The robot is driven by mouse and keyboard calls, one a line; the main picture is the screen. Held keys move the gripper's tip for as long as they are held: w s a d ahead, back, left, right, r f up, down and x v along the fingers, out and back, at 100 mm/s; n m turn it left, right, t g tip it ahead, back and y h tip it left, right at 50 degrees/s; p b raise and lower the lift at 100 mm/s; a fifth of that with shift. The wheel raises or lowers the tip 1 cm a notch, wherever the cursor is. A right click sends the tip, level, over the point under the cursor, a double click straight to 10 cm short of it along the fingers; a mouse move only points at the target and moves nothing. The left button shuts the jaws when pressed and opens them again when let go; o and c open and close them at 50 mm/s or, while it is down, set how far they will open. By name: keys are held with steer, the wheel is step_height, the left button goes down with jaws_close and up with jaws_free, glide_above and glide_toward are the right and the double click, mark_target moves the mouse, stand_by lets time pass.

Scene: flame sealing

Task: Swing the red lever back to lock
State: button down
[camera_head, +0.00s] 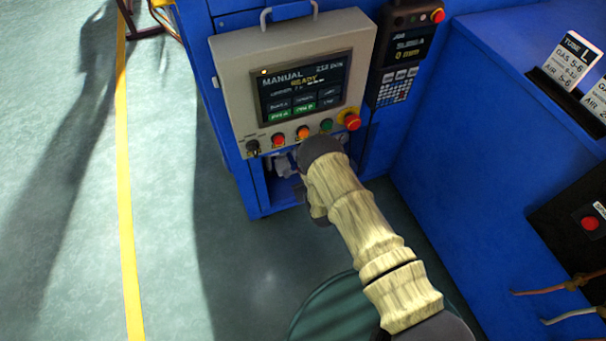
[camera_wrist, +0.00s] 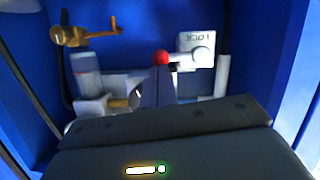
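The red ball knob of the lever (camera_wrist: 162,57) shows in the wrist view, inside a blue recess. A pale arm or fitting lies right of it, beside a white plate with upside-down LOCK lettering (camera_wrist: 194,41). My gripper (camera_wrist: 157,76) points into the recess. Its fingers show as one narrow dark wedge, with the tips just below the knob in the picture. I cannot tell whether they touch it. In the head view my arm hides the gripper and the lever, and only pale parts of the recess (camera_head: 284,165) show beside my wrist.
Blue walls close in the recess on both sides. A brass valve (camera_wrist: 82,36) sits at its upper left. In the head view, a grey control panel (camera_head: 226,77) with buttons and a red emergency stop (camera_head: 351,121) overhangs the recess. Open floor lies left.

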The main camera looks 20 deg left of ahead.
steer(key=r+p+v, duration=0.2)
steer(key=p+v, duration=0.5)
steer(key=v, duration=0.5)
steer(key=shift+r, duration=0.45)
steer(key=shift+s+a, duration=0.1)
